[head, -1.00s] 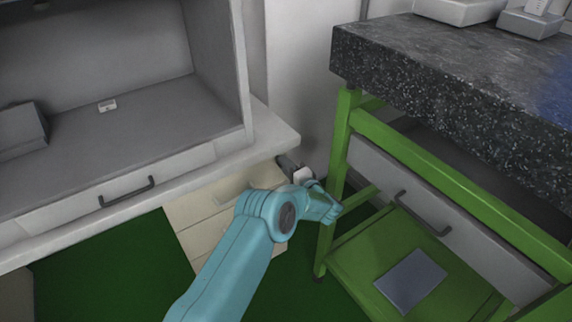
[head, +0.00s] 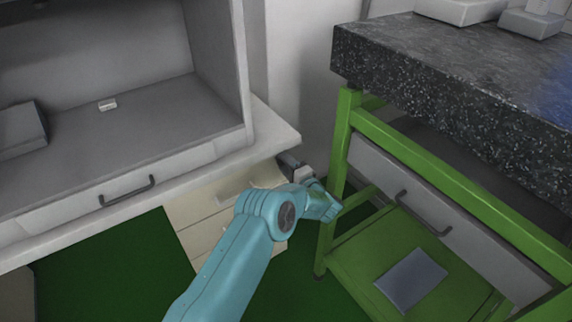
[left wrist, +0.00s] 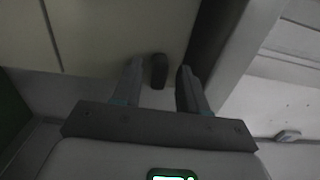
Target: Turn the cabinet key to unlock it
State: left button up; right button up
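The cream cabinet (head: 205,208) with drawers stands under the white worktop. My left gripper (head: 286,160) is at its right end, close under the worktop's corner; its fingertips are small and partly hidden in the head view. In the left wrist view, the two fingers (left wrist: 160,84) are apart. My right gripper is in neither view.
A green-framed table (head: 345,140) with a dark speckled stone top (head: 440,75) stands close to the right of my left arm. The white worktop's edge (head: 265,148) is just above the gripper. A blue-grey flat item (head: 411,279) lies on the green lower shelf (head: 360,255).

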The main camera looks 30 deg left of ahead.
pick_arm(q)
jog(key=shift+d, duration=0.1)
jog(key=p+v, duration=0.1)
jog(key=v, duration=1.5)
jog(key=shift+p, duration=0.4)
jog(key=shift+s, duration=0.1)
